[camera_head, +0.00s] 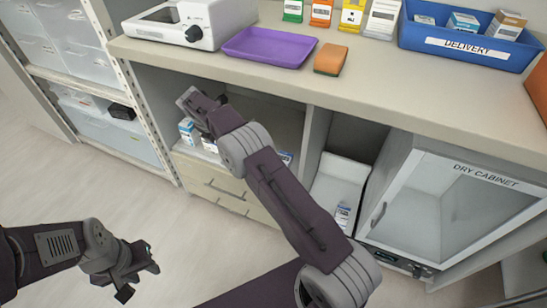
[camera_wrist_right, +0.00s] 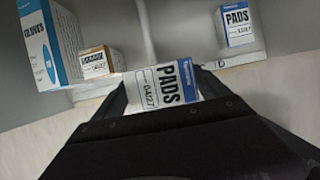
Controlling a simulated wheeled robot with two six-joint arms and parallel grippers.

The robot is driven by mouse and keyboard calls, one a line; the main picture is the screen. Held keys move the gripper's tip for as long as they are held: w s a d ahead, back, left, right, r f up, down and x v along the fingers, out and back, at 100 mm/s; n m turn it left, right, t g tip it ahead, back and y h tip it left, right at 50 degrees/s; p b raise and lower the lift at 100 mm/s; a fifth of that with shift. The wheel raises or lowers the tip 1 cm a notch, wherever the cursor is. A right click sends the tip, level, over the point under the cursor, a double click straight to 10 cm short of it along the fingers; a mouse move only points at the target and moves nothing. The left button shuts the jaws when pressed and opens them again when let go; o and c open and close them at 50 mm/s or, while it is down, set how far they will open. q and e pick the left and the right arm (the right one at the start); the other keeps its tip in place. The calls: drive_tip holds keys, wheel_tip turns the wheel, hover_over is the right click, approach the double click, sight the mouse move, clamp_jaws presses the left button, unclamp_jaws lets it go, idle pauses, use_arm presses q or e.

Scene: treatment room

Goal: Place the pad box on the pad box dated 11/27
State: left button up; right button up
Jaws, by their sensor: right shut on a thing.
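My right gripper (camera_wrist_right: 163,88) is shut on a white and blue pad box (camera_wrist_right: 162,86) marked PADS and 04/27. Another white and blue pad box (camera_wrist_right: 238,24) stands apart from it, further back on the right in the right wrist view; its small date seems to read 11/27. In the head view my right gripper (camera_head: 197,103) reaches into the open left compartment under the counter, and the arm hides much of that space. My left gripper (camera_head: 143,272) is open and empty, low over the floor.
A tall gloves box (camera_wrist_right: 50,45) and a small brown and white box (camera_wrist_right: 100,62) stand left of the held box. The counter edge (camera_head: 330,97) overhangs the compartment. A dry cabinet (camera_head: 455,200) stands right, and a drawer unit (camera_head: 225,190) sits below.

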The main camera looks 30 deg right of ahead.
drive_tip(key=shift+w+r, duration=0.2)
drive_tip(key=shift+w, duration=0.15)
drive_tip(key=shift+s+d+f+b, duration=0.15)
drive_tip(key=shift+d+b, duration=0.1)
drive_tip(key=shift+b, duration=0.15)
drive_tip(key=s+d+f+b, duration=0.1)
drive_tip(key=s+d+b, duration=0.2)
drive_tip(key=d+b, duration=0.2)
drive_tip(key=s+d+b, duration=0.4)
drive_tip(key=d+b, duration=0.1)
drive_tip(key=s+d+f+b, duration=0.1)
drive_tip(key=s+d+b, duration=0.2)
drive_tip(key=d+b, duration=0.2)
drive_tip(key=shift+s+d+f, duration=0.25)
drive_tip(key=shift+d+f, duration=0.05)
drive_tip(key=shift+d, duration=0.15)
wheel_tip(320, 180, down, 5)
drive_tip(key=b, duration=0.5)
drive_tip(key=shift+d+b, duration=0.1)
drive_tip(key=shift+b, duration=0.25)
drive_tip(key=shift+s+d+r, duration=0.1)
drive_tip(key=shift+r, duration=0.35)
drive_tip(key=o, duration=1.4)
drive_tip(key=shift+f, duration=0.15)
